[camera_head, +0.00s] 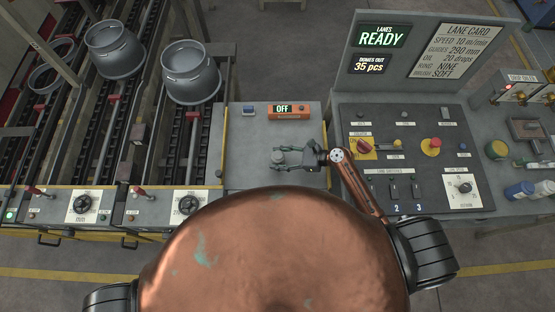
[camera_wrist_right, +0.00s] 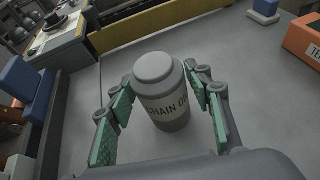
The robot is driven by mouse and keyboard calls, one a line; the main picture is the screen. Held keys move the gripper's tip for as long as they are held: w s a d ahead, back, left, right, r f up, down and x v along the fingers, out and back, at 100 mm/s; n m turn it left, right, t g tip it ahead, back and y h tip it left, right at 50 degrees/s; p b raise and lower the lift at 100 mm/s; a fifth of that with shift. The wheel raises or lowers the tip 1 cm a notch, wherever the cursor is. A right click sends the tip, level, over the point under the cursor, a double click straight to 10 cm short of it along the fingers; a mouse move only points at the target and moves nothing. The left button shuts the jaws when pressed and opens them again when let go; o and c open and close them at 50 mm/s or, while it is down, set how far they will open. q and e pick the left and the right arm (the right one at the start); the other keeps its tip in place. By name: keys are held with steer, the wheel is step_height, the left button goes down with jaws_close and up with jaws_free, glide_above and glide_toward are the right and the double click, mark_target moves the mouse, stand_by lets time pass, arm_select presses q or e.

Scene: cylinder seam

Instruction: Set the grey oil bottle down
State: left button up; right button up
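The grey oil bottle (camera_head: 278,157) is upright over the grey bench top between the conveyor lanes and the control panel. In the right wrist view, the bottle (camera_wrist_right: 162,95) has a pale label reading "CHAIN O…" and a rounded grey cap. My right gripper (camera_head: 283,157) reaches it from the right, with one green-padded finger on each side. My left gripper is not in view.
The bare bench top (camera_head: 245,135) has free room around the bottle. An orange box with an "OFF" display (camera_head: 288,110) stands at its back. The control panel (camera_head: 410,150) is to the right. Conveyor lanes with grey metal domes (camera_head: 190,75) are to the left.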

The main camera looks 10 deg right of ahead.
steer(key=c, duration=1)
